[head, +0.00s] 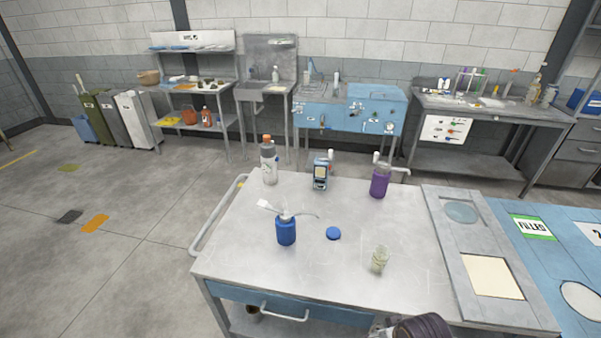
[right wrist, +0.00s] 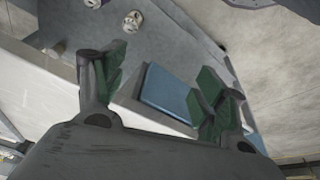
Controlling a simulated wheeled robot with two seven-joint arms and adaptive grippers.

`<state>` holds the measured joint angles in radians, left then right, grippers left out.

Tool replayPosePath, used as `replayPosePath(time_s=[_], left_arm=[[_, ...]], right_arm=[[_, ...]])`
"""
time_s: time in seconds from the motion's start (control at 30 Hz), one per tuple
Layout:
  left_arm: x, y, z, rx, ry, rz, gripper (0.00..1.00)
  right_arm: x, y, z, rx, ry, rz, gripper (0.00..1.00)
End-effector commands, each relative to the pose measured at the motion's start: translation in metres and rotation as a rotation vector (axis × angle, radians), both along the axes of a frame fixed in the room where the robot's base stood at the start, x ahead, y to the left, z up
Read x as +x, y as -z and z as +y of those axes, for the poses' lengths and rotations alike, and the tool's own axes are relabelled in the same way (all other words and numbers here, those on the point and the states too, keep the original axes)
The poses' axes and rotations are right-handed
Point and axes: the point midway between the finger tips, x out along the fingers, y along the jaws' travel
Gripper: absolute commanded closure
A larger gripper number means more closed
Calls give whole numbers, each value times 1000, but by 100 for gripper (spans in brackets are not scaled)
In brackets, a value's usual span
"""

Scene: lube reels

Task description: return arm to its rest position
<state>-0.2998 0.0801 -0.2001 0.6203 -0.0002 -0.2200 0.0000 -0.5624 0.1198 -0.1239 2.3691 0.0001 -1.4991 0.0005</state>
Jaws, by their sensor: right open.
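My right gripper (right wrist: 160,88) shows in the right wrist view, with its two green-padded fingers spread wide and nothing between them. Beyond the fingers are a blue rectangular panel (right wrist: 168,94) and grey surfaces; I cannot tell exactly which part of the place they are. In the head view a dark rounded part of my right arm (head: 424,327) shows at the bottom edge, low in front of the cart. The gripper's fingers cannot be made out there. My left gripper is not in view.
A blue table (head: 545,262) stands at right. The cart's front left is clear.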

Motion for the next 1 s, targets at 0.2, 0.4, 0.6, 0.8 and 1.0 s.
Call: replayPosePath(time_s=[0.2,0.4,0.6,0.8,1.0], left_arm=[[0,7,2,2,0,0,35],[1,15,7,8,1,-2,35],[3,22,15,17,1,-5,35],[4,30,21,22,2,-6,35],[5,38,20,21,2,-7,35]], right_arm=[[6,46,0,-3,-2,14,28],[9,106,-1,-8,-6,29,28],[8,164,-2,-12,-10,45,28],[0,222,-5,-16,-13,61,28],[-12,278,-9,-20,-16,74,28]])
